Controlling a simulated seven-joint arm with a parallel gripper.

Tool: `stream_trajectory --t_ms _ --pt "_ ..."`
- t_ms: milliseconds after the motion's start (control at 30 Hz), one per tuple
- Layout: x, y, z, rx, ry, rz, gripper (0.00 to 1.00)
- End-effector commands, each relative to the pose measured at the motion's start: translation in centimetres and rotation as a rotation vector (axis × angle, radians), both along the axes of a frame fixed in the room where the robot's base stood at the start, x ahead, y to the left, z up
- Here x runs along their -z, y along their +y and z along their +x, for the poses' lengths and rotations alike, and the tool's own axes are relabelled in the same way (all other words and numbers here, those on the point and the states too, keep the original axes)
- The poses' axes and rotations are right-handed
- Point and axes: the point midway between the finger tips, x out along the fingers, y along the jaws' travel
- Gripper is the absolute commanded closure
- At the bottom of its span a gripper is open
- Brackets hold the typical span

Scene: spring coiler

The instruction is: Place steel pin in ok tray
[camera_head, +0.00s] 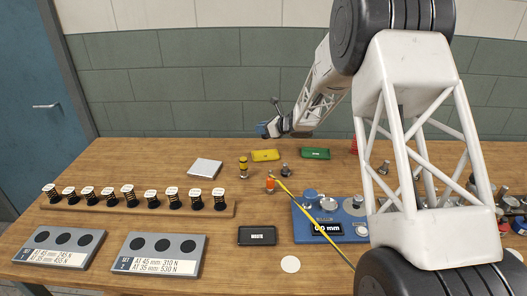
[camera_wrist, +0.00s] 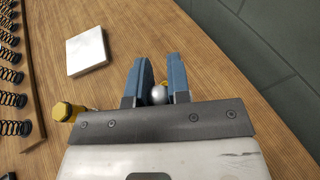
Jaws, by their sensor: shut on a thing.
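My gripper (camera_head: 264,129) is raised above the back of the table in the head view. In the wrist view its two blue fingers (camera_wrist: 159,82) are shut on a shiny silver round-ended piece, which looks like the steel pin (camera_wrist: 159,95). The rest of the pin is hidden by the fingers and mount. A green tray (camera_head: 315,154), likely the ok tray, lies flat at the back of the table, right of and below my gripper in the head view. Its label is too small to read.
A yellow tray (camera_head: 265,155) lies left of the green one. A yellow-and-black post (camera_head: 243,168), a white block (camera_head: 205,168) and a rack of springs (camera_head: 140,209) stand leftward. A blue gauge device (camera_head: 302,228) and a black labelled tray (camera_head: 257,236) are nearer the front.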

Motion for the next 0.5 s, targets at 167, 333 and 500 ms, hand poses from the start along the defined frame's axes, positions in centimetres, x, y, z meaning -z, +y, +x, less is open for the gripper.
stream_trajectory --t_ms 167,333,500 --pt "2.5 0.0 0.0 0.000 0.004 0.000 1.00" --pt "4.6 0.0 0.0 0.000 0.001 0.000 1.00" --pt "5.3 0.0 0.0 0.000 -0.001 0.000 1.00"
